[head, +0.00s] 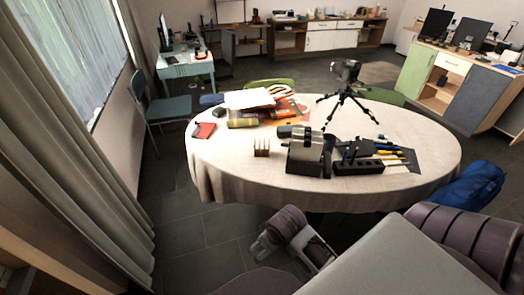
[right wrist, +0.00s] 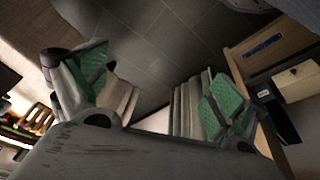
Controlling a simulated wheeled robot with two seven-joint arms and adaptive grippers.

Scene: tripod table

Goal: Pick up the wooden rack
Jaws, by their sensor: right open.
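The small wooden rack (head: 262,147) stands on the white-clothed round table (head: 225,172), near its front left part. It is brown, with several upright slats. My right gripper (head: 267,246) is in front of the table, below and apart from the rack, over the floor. In the right wrist view its two green-padded fingers (right wrist: 155,92) are spread wide with nothing between them. I cannot make out the rack for sure in that view. My left gripper is not in view.
Right of the rack stand a dark grey boxy device (head: 305,152) and a black tool holder (head: 358,167). Behind lie a yellow box (head: 243,122) and papers (head: 249,98); a red notebook (head: 205,131) is to the left. A tripod (head: 345,97) stands behind. Cloth in front of the rack is clear.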

